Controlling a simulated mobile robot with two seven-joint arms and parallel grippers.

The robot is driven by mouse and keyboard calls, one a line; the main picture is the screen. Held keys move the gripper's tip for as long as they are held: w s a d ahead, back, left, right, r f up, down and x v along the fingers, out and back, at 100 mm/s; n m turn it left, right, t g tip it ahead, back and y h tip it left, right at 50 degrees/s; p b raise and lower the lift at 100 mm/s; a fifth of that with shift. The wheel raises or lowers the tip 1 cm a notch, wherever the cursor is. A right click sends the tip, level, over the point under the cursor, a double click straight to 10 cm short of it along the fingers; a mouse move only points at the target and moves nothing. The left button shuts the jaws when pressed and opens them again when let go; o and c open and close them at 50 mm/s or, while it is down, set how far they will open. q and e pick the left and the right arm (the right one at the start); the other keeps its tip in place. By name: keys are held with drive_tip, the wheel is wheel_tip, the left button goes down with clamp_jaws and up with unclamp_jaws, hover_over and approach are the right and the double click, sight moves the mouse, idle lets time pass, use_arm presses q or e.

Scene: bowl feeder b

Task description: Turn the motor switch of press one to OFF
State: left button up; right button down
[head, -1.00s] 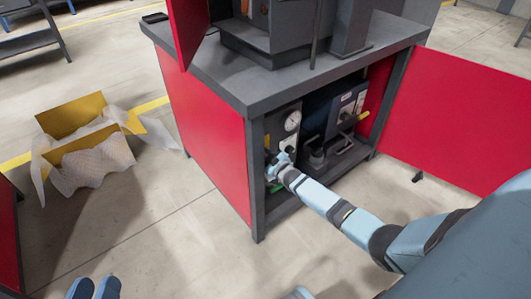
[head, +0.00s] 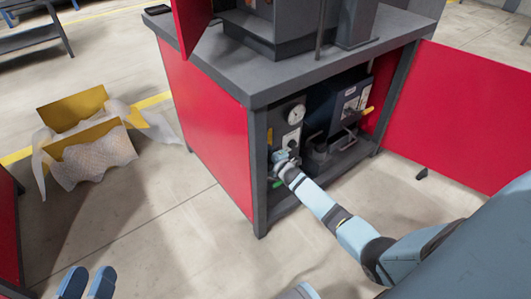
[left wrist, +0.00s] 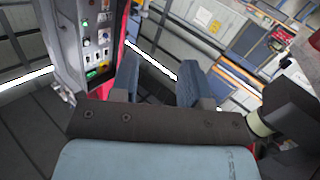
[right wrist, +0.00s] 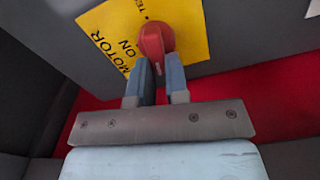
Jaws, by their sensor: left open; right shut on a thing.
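The motor switch is a red knob (right wrist: 152,42) on a yellow plate (right wrist: 188,22) with the words MOTOR and ON partly readable, in the right wrist view. My right gripper (right wrist: 160,72) is shut on the knob's near end, one finger on each side. Which position the knob points to is not clear. In the head view my right gripper (head: 282,163) is inside the open cabinet of the press, at its left side, and hides the switch. My left gripper (head: 86,284) is open and empty at the lower left; its fingers also show in the left wrist view (left wrist: 158,78).
The press cabinet (head: 205,130) has red panels and a grey top. Its open red door (head: 460,115) stands to the right of my right arm. A pressure gauge (head: 296,114) sits above my right gripper. A yellow box with wrapping (head: 92,140) lies on the floor at left.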

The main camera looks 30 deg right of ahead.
use_arm(q)
drive_tip(key=shift+w+a+r+m+b, duration=0.1)
drive_tip(key=shift+w+a+m+b, duration=0.05)
drive_tip(key=shift+w+m+b, duration=0.25)
use_arm(e)
drive_tip(key=shift+f+n, duration=0.25)
drive_tip(key=shift+n, duration=0.85)
use_arm(q)
drive_tip(key=shift+r, duration=0.1)
use_arm(e)
drive_tip(key=c, duration=1.1)
unclamp_jaws()
